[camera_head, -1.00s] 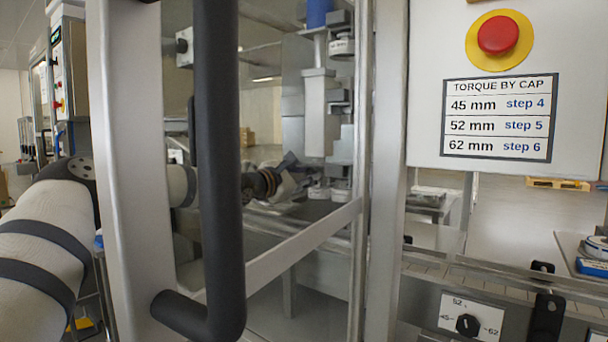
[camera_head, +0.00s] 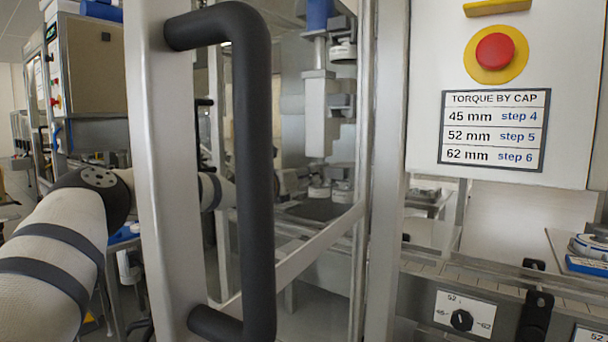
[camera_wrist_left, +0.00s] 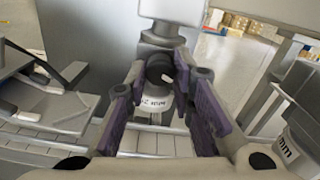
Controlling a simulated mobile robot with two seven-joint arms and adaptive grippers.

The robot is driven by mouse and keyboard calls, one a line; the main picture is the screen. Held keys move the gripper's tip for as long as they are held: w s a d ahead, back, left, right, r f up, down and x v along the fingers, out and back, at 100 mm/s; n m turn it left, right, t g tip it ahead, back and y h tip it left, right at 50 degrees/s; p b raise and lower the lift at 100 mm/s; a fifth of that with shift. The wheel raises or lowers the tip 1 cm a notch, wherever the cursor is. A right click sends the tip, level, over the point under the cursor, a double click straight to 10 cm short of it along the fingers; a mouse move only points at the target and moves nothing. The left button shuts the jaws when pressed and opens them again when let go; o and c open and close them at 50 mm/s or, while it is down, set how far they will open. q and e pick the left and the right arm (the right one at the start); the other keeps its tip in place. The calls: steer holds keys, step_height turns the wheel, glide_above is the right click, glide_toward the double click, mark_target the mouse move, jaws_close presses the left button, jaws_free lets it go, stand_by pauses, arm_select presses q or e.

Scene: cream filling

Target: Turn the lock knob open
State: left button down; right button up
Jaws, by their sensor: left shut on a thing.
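A dark round knob (camera_wrist_left: 158,68) sits under the grey capping head in the left wrist view, between the purple finger pads. My left gripper (camera_wrist_left: 161,80) is closed around it, with the fingertips on either side. A ring lettered in mm (camera_wrist_left: 155,102) shows just below the knob. In the head view my left gripper (camera_head: 292,181) is small, beyond the door handle, at the capping heads (camera_head: 327,190). The knob cannot be made out there. My right gripper is not in view.
A framed door with a black handle (camera_head: 253,190) stands close in front, partly hiding my left arm. A panel at right carries a red button (camera_head: 495,51) and a torque chart (camera_head: 495,131). A selector dial (camera_head: 462,319) is below. Another lettered part (camera_wrist_left: 290,145) lies right of my fingers.

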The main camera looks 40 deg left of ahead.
arm_select(q)
steer(key=shift+r+n, duration=0.1)
steer(key=shift+n, duration=2.1)
steer(key=c, duration=1.4)
jaws_free()
steer(key=shift+o, duration=0.2)
step_height(320, 180, up, 10)
